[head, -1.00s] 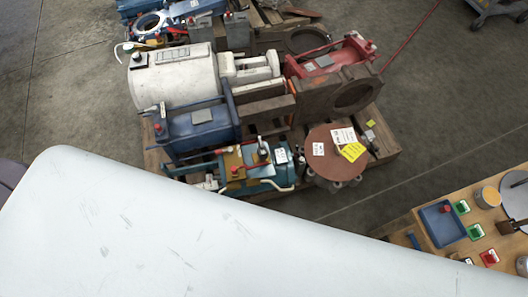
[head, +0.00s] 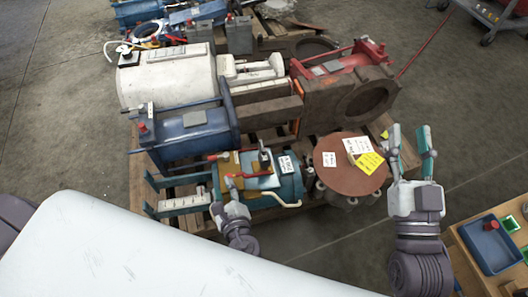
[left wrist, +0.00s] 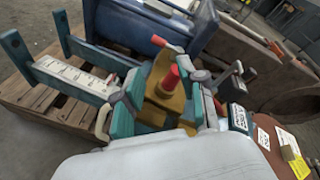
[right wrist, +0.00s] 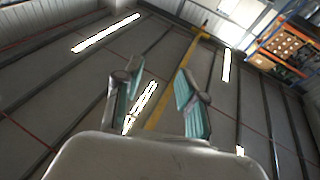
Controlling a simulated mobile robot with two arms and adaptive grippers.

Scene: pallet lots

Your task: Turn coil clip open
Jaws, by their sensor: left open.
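A teal machine (head: 287,190) with a yellow-brown plate (head: 228,163) lies at the pallet's front. In the left wrist view, a red knob (left wrist: 171,77) stands on the yellow-brown block (left wrist: 160,100). I cannot tell which part is the coil clip. My left gripper (head: 230,200) is low at the machine's front side; in its wrist view its fingers (left wrist: 168,105) are apart, with the red knob and block showing between them. Contact cannot be made out. My right gripper (head: 410,145) is raised, open and empty, right of the brown round lid (head: 348,165); its wrist view shows only ceiling between the fingers (right wrist: 155,100).
A blue machine (head: 190,130), a white cylinder (head: 170,80) and a red-framed brown block (head: 345,95) crowd the wooden pallet behind. A wooden bench with a blue tray (head: 488,245) stands at lower right. Concrete floor is free at left and right.

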